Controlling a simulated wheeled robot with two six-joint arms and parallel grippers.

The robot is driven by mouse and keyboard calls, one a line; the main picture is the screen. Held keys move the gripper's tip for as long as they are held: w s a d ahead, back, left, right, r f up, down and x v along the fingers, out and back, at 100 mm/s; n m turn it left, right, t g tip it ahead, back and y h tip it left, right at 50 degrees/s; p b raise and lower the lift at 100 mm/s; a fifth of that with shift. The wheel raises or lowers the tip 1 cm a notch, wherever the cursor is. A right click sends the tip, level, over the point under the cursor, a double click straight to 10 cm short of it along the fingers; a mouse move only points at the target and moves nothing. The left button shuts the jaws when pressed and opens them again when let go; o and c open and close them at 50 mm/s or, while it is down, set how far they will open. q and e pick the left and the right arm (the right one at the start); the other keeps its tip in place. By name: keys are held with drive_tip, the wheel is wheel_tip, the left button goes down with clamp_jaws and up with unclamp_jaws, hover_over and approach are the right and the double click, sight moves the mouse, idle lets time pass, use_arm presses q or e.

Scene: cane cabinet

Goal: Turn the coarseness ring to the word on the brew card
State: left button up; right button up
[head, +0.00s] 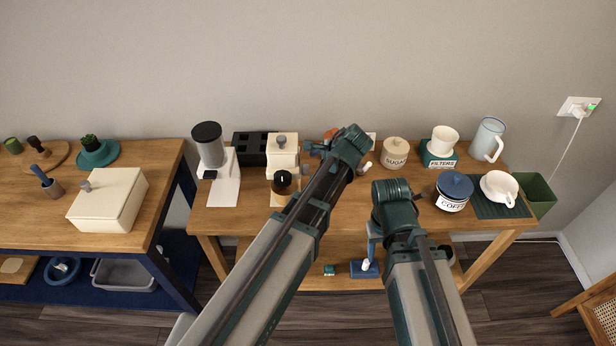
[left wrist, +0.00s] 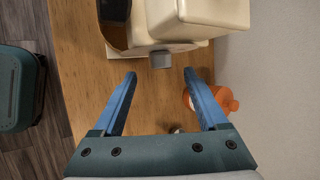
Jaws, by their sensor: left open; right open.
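A cream machine (head: 283,155) stands on the right-hand table, with a grey knob (head: 281,141) on it and a dark-filled jar (head: 282,183) in front. In the left wrist view the cream machine (left wrist: 180,15) is close, and a grey knob (left wrist: 161,60) juts from it between and just beyond my fingertips. My left gripper (head: 311,149) is open, to the right of the machine, its fingers (left wrist: 160,75) empty. I cannot make out a coarseness ring or a readable brew card.
A white grinder (head: 222,177) with a black-lidded hopper stands left of the machine. An orange-topped jar (left wrist: 225,99) is close to my left gripper's right finger. Sugar (head: 395,153), filters (head: 439,155) and coffee (head: 453,192) containers stand to the right.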

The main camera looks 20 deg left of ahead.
sight(308, 169)
use_arm(q)
drive_tip(key=b+x, duration=0.3)
drive_tip(key=x, duration=0.2)
drive_tip(key=shift+w+a+f, duration=0.1)
drive_tip(key=shift+a+f, duration=0.05)
drive_tip(key=shift+f, duration=0.1)
drive_tip(key=shift+c, duration=0.2)
clamp_jaws()
